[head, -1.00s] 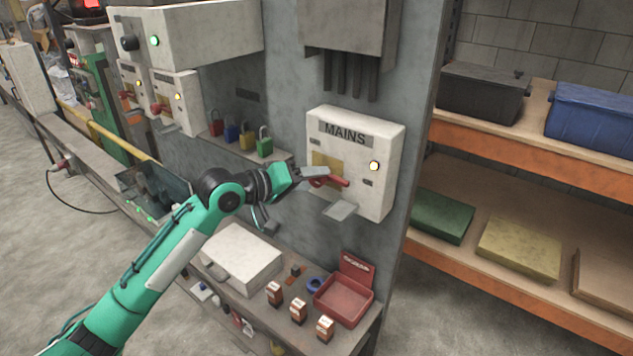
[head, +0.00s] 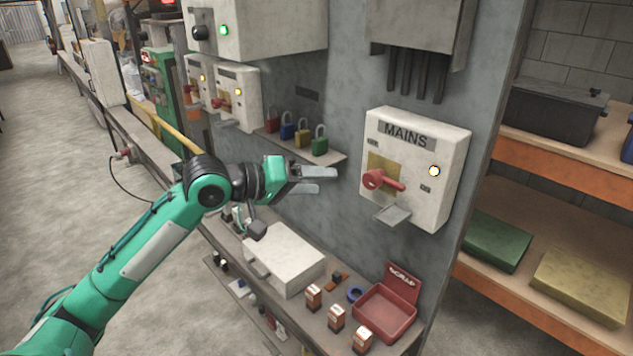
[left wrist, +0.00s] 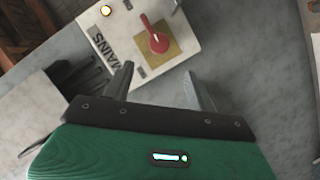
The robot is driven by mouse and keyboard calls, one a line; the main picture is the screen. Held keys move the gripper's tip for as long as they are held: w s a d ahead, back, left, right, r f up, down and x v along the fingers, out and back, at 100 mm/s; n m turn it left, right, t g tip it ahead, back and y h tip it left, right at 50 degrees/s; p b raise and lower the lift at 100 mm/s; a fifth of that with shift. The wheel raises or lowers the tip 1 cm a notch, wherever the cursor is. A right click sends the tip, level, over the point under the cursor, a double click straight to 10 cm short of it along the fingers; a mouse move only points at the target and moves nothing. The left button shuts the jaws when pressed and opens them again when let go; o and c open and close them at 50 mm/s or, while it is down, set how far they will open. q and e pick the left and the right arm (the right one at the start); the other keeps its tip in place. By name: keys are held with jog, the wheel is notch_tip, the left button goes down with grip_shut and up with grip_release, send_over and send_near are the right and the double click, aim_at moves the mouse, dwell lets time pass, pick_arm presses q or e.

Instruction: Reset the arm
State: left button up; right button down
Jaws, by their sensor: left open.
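My left arm comes in from the left in the head view. Its left gripper (head: 328,180) is open and empty, a little to the left of the white MAINS box (head: 440,150) and apart from it. The box has a red rotary handle (head: 384,181) on a yellow plate and a lit lamp (head: 434,171). A small grey flap (head: 392,214) sticks out below the handle. In the left wrist view the open fingers (left wrist: 160,92) frame bare grey panel, with the red handle (left wrist: 157,42) beyond them. My right gripper is not in view.
Several coloured padlocks (head: 302,133) stand on a small shelf left of the MAINS box. Below, a bench holds a white case (head: 284,258), small boxes (head: 336,318) and a red scrap bin (head: 386,312). Orange-edged shelving (head: 545,160) stands at the right.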

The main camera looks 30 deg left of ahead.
pick_arm(q)
jog(key=s+d+f+m+g+y, duration=0.15)
jog(key=s+f, duration=0.25)
jog(key=f, duration=0.7)
jog(key=s+d+f+m+g+y, duration=0.1)
jog(key=s+d+f+g+y, duration=0.2)
jog(key=f, duration=0.8)
jog(key=s+f+m+g+y, duration=0.1)
jog(key=s+f+g+y, duration=0.1)
jog(key=s+f, duration=0.75)
jog(key=s+f+m+g+y, duration=0.25)
jog(key=s+f, duration=0.35)
jog(key=s, duration=0.6)
notch_tip(320, 180, down, 29)
jog(key=s+a+f+g, duration=0.1)
jog(key=s+f, duration=0.8)
jog(key=f, duration=0.1)
jog(key=s+a+f+g, duration=0.1)
jog(key=s+a+f, duration=0.1)
jog(key=s+f, duration=0.8)
jog(key=shift+s+a+f+n, duration=0.25)
jog(key=shift+s+f+n, duration=0.05)
jog(key=shift+f, duration=0.35)
